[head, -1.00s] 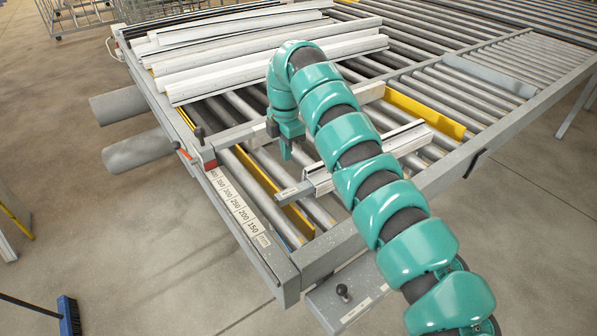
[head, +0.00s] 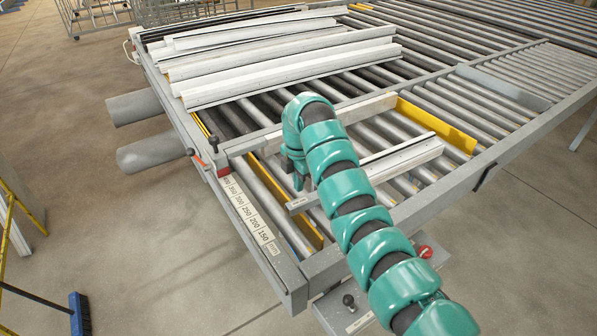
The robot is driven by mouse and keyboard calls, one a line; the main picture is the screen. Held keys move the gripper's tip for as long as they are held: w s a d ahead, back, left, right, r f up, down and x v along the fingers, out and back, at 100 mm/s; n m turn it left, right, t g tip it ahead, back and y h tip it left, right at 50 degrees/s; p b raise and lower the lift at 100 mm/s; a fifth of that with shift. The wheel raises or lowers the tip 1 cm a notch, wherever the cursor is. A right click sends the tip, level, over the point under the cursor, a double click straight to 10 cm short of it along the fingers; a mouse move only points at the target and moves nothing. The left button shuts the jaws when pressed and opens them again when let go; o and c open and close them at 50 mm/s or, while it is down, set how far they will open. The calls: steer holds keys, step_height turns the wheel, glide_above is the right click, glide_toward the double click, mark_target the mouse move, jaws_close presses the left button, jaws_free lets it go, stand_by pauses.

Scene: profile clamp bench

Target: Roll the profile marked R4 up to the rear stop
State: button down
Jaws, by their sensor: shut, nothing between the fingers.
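A pale profile (head: 402,160) with a dark line along it lies across the rollers in the near bay of the bench. Its left part runs behind my arm, and a narrow grey end piece (head: 305,202) shows to the left. I cannot read an R4 mark on it. A pale crossbar (head: 362,110) beyond it looks like the rear stop, with a visible gap of rollers between them. My gripper (head: 298,184) points down, shut and empty, just beyond the grey end piece. Whether it touches anything is hard to tell.
Several long white profiles (head: 290,65) lie on the rollers farther back. A yellow plate (head: 436,126) stands at the right of the bay. A scale rail (head: 248,213) runs along the left edge, near a small lever (head: 198,158). A red button (head: 425,252) is at the front.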

steer(key=d+f+p, duration=0.1)
steer(key=w+f+p, duration=0.1)
steer(key=p, duration=0.1)
steer(key=shift+d+f, duration=0.2)
steer(key=shift+d, duration=0.15)
steer(key=shift+w+d+f+p, duration=0.25)
steer(key=shift+w+d+p, duration=0.15)
steer(key=shift+w+d, duration=0.35)
